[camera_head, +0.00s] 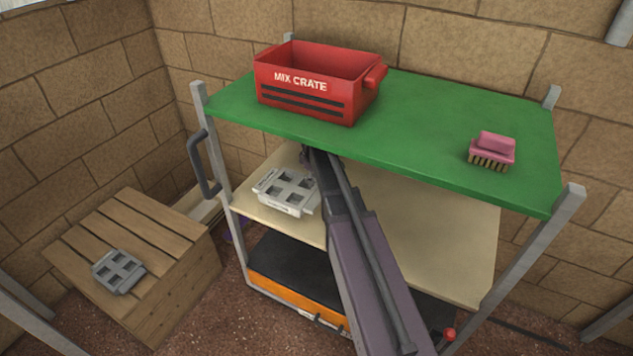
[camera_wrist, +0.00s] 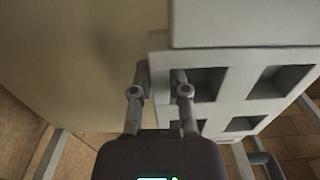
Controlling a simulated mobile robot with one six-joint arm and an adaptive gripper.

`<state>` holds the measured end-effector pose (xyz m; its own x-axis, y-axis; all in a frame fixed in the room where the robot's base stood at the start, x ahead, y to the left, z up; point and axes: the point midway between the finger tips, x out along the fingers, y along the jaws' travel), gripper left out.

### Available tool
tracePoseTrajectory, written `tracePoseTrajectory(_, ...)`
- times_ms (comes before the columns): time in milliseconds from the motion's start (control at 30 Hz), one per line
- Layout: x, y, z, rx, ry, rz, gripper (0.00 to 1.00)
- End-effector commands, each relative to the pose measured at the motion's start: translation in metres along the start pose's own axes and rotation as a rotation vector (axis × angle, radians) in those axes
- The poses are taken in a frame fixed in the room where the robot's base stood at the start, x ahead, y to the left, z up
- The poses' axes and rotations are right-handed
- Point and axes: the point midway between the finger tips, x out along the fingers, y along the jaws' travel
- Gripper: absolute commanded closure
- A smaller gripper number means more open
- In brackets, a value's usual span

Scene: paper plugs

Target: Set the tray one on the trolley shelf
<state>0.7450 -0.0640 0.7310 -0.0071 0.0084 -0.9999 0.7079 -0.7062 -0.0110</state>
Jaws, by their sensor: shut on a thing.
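A pale grey-white tray with square openings (camera_head: 287,190) is at the left end of the trolley's beige middle shelf (camera_head: 440,235). It looks level; I cannot tell if it rests on the shelf or hangs just above it. In the wrist view, my gripper (camera_wrist: 160,92) is shut on the tray's wall (camera_wrist: 210,112), one finger outside the wall and one in an opening. In the head view my arm hides most of the gripper. A second, darker grey tray (camera_head: 119,270) lies on a wooden crate (camera_head: 165,232) to the left.
The green top shelf (camera_head: 420,120) overhangs the middle shelf and carries a red mix crate (camera_head: 310,85) and a pink brush (camera_head: 492,150). The middle shelf is clear to the right of my arm. A grey handle (camera_head: 202,165) and posts stand at the trolley's left end.

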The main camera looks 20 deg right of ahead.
Motion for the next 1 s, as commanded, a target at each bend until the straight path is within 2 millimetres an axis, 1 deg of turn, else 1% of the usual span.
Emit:
tracePoseTrajectory(33,0.002,0.014,-0.004,0.001,0.000,0.000,1.00)
tracePoseTrajectory(100,0.003,0.025,-0.006,0.001,0.000,0.000,1.00)
tracePoseTrajectory(200,0.003,0.036,-0.009,0.000,0.000,0.000,1.00)
tracePoseTrajectory(300,0.004,0.043,-0.009,0.000,0.000,0.000,1.00)
tracePoseTrajectory(767,0.005,0.045,-0.009,0.000,0.000,0.000,1.00)
tracePoseTrajectory(1000,0.021,0.045,-0.009,0.000,0.000,0.000,1.00)
